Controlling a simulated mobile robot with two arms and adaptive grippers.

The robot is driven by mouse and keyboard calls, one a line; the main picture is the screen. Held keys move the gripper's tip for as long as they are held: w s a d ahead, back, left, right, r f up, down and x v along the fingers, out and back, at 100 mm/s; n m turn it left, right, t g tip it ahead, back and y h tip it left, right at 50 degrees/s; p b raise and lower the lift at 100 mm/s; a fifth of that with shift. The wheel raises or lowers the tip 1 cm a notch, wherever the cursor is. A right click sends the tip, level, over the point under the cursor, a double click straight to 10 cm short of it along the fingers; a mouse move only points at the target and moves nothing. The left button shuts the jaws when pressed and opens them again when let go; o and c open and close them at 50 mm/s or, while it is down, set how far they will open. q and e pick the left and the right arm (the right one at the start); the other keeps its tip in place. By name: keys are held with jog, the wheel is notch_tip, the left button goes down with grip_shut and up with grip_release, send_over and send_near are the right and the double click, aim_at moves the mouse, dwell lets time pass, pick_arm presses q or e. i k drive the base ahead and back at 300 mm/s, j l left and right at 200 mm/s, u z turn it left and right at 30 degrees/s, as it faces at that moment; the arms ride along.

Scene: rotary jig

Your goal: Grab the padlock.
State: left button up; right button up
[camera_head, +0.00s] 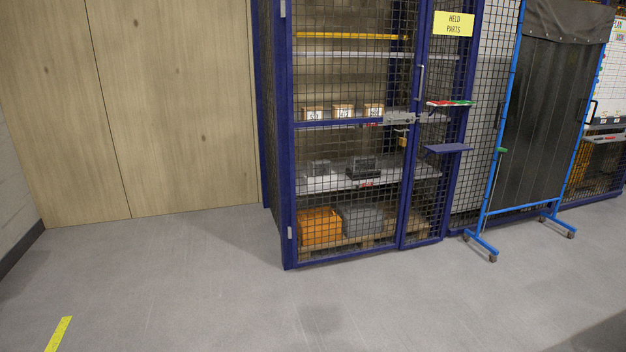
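A small brass-coloured padlock (403,141) hangs at the hasp (398,119) on the door edge of a blue mesh cage (290,190). It is small in the picture, and I cannot tell whether it is locked. The cage door appears closed, with a grey vertical handle (420,80) above the hasp. Neither of my grippers shows in the head view.
Right of the hasp are a blue shelf (448,149) and a small ledge with red and green items (450,103). A dark screen on a blue wheeled frame (484,220) stands further right. The grey floor (300,310) before the cage is clear.

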aim_at(402, 142)
jog(key=i+z, duration=0.15)
jog(key=i, duration=0.35)
jog(key=i+j+z, duration=0.1)
jog(key=i, duration=0.4)
jog(key=i+j+z, duration=0.15)
jog(key=i, duration=0.35)
jog(key=i+j+z, duration=0.1)
jog(key=i+j, duration=0.15)
jog(key=i, duration=0.2)
jog(key=i+j+z, duration=0.2)
jog(key=i, duration=0.2)
jog(key=i+j+z, duration=0.25)
jog(key=i+l+u, duration=0.25)
jog(key=u, duration=0.2)
jog(key=i+l+u, duration=0.2)
jog(key=l+u, duration=0.2)
jog(key=i+l+u, duration=0.15)
jog(key=l, duration=0.5)
jog(key=i+l+u, duration=0.15)
jog(key=l, duration=0.5)
jog(key=i+l+u, duration=0.15)
jog(key=l, duration=0.55)
jog(key=l+u, duration=0.1)
jog(key=l, duration=0.6)
jog(key=i, duration=0.05)
